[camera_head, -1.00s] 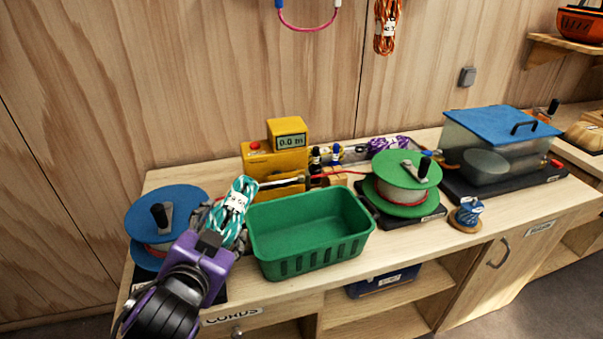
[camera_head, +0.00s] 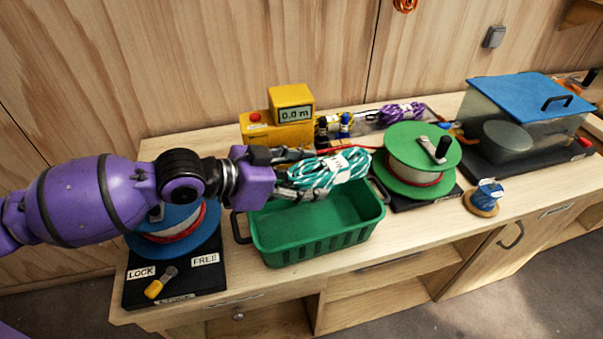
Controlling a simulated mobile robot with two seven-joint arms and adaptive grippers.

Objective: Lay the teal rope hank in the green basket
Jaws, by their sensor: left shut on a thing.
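The teal rope hank (camera_head: 328,170), teal and white with a pale band around its middle, is held by my left gripper (camera_head: 292,172). The gripper is shut on the hank's left end and points right. The hank lies roughly level above the back part of the green basket (camera_head: 318,242) and hides part of its rear rim. The green basket stands on the bench with its open top up, and the part of its floor that I see is bare. My right gripper is not in view.
A blue reel (camera_head: 165,240) on a black base stands left of the basket, partly behind my arm. A green reel (camera_head: 421,160) stands close on the right. A yellow meter (camera_head: 282,118) is behind. A small blue spool (camera_head: 486,196) and a blue-lidded tank (camera_head: 518,120) are farther right.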

